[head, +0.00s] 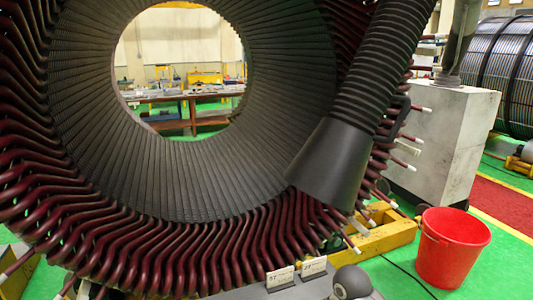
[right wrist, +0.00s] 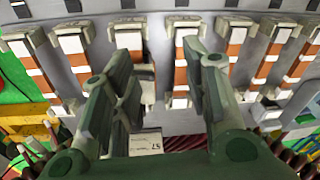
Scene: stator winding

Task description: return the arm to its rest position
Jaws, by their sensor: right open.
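My right gripper (right wrist: 152,85) shows in the right wrist view with its two green-grey fingers spread apart and nothing held between them. Beyond the fingers is a grey surface with a row of copper-and-white banded bars (right wrist: 235,48). Some bars are partly hidden behind the fingers. In the head view the large round stator (head: 215,165) fills the left and middle, with dark red coil ends around its dark ribbed bore. I do not make out either gripper in the head view.
A black ribbed hose with a cone-shaped end (head: 328,165) hangs before the stator's right side. A red bucket (head: 450,250) stands on the green floor at the right. Small white labels (head: 281,279) and a dark ball (head: 352,283) are at the bottom. A grey block (head: 445,140) stands behind.

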